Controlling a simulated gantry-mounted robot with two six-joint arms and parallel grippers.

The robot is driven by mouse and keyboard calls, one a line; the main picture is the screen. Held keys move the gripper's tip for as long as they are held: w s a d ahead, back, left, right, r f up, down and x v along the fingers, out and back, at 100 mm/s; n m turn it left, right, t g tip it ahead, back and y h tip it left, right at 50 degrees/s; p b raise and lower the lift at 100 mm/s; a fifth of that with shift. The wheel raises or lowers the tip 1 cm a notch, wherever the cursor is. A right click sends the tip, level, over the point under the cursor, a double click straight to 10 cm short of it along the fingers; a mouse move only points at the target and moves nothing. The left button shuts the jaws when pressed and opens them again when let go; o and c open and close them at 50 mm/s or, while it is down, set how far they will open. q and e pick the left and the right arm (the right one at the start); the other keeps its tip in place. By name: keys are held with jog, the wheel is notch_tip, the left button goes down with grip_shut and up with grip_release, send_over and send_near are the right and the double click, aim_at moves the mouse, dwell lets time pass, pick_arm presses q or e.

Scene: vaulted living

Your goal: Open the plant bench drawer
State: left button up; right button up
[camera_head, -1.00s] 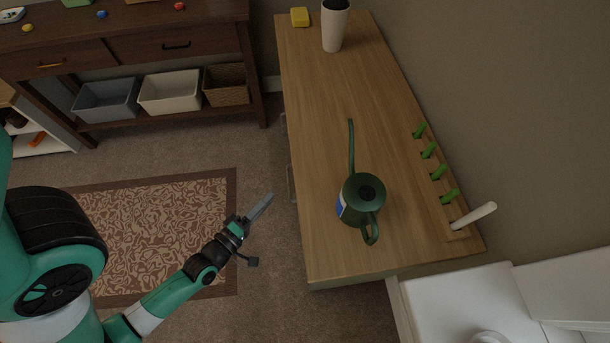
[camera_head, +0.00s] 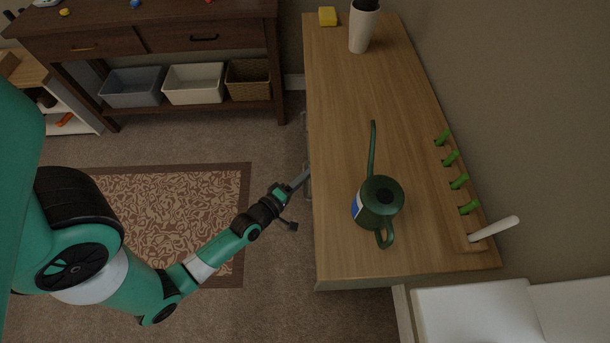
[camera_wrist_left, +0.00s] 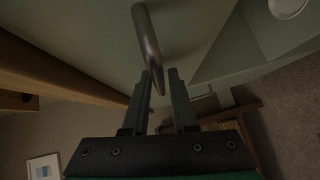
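The plant bench (camera_head: 345,110) is a long wooden-topped piece along the right wall, with its drawer front on its left side, mostly hidden from above. A pale metal drawer handle (camera_head: 308,182) sticks out from that side. In the left wrist view the handle (camera_wrist_left: 147,40) is a grey rounded bar on a pale greenish front (camera_wrist_left: 95,40). My left gripper (camera_head: 301,178) is beside the bench edge at the handle. In the left wrist view its two fingers (camera_wrist_left: 161,88) are apart, with the handle's lower end between their tips; I cannot tell whether they touch it.
A green watering can (camera_head: 379,203), a white pot (camera_head: 361,32) and a yellow sponge (camera_head: 327,16) stand on the bench top. A dark console (camera_head: 190,20) with bins is at the back. Open carpet and a patterned rug (camera_head: 180,215) lie left of the bench.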

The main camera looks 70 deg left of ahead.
pick_arm(q)
jog(key=shift+c, duration=0.2)
grip_shut()
dwell(1.1)
